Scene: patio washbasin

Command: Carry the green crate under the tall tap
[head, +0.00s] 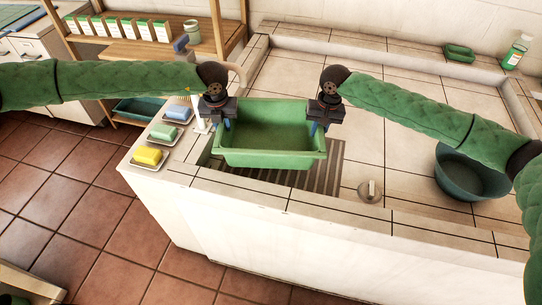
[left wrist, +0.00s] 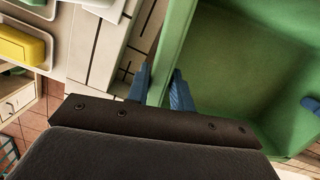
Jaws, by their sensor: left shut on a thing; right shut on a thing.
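The green crate (head: 270,156) is empty and looks about level, over the slatted grate (head: 328,172) at the basin's front left. My left gripper (head: 227,124) is shut on the crate's left wall. In the left wrist view its blue fingers (left wrist: 162,88) straddle the wall of the crate (left wrist: 225,60). My right gripper (head: 319,128) is shut on the crate's right wall. I cannot tell whether the crate touches the grate. A pale curved pipe (head: 239,74), perhaps the tall tap, shows partly behind my left wrist; the rest is hidden.
Yellow (head: 148,155), green and blue blocks sit on dishes on the left ledge. A round metal fitting (head: 369,191) is on the front rim. A dark teal bowl (head: 470,172) stands at the right. The tiled middle behind the crate is clear.

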